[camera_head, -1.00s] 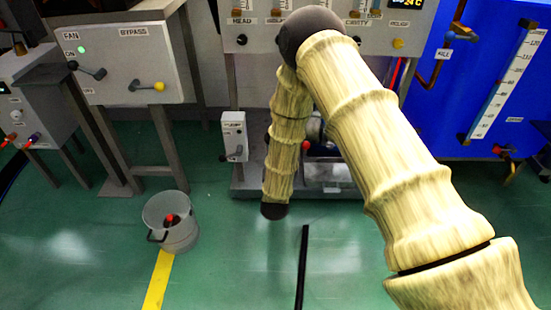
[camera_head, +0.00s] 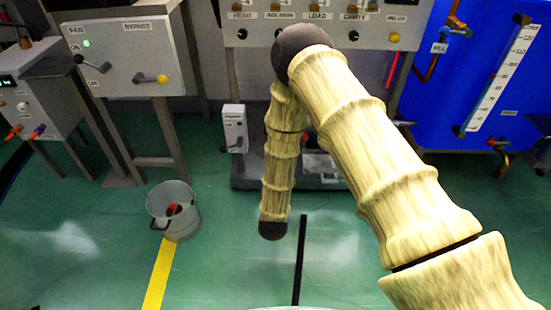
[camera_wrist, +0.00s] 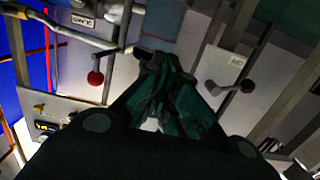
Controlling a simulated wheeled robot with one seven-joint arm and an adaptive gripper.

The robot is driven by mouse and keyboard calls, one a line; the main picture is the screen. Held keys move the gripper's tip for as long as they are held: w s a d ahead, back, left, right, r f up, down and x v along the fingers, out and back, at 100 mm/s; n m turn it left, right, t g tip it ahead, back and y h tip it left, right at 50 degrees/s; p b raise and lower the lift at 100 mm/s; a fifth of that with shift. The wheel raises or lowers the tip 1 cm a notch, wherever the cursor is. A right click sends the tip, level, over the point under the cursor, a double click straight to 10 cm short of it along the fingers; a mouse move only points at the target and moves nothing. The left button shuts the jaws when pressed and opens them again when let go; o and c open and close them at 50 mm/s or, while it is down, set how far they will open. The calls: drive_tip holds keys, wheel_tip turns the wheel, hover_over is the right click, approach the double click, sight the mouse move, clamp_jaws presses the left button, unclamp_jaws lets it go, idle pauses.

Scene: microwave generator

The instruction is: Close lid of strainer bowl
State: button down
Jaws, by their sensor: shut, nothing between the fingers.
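No bowl with a lid can be made out for certain in either view. A grey metal bucket-like vessel (camera_head: 173,225) stands on the floor at the lower left of the head view, with a dark handle and something red and dark inside. I cannot tell whether it is the strainer bowl. My gripper (camera_wrist: 157,60) shows in the wrist view with its dark green fingers together at the tips and nothing between them. In the head view my arm hangs down in the middle, and the gripper itself does not show there. The gripper is not seen near the vessel.
A grey cabinet (camera_head: 125,58) with levers stands at the left, and a blue panel (camera_head: 455,95) with a scale at the right. A low metal base (camera_head: 245,175) lies behind my arm. Green floor is open in front, crossed by yellow and black strips.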

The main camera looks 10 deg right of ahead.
wheel_tip(320, 180, up, 13)
drive_tip(key=p, duration=0.5)
drive_tip(key=w+d+f+b, duration=0.3)
drive_tip(key=w+f+b, duration=0.3)
drive_tip(key=w, duration=0.4)
drive_tip(key=shift+g, duration=0.4)
drive_tip(key=shift+a+f, duration=0.15)
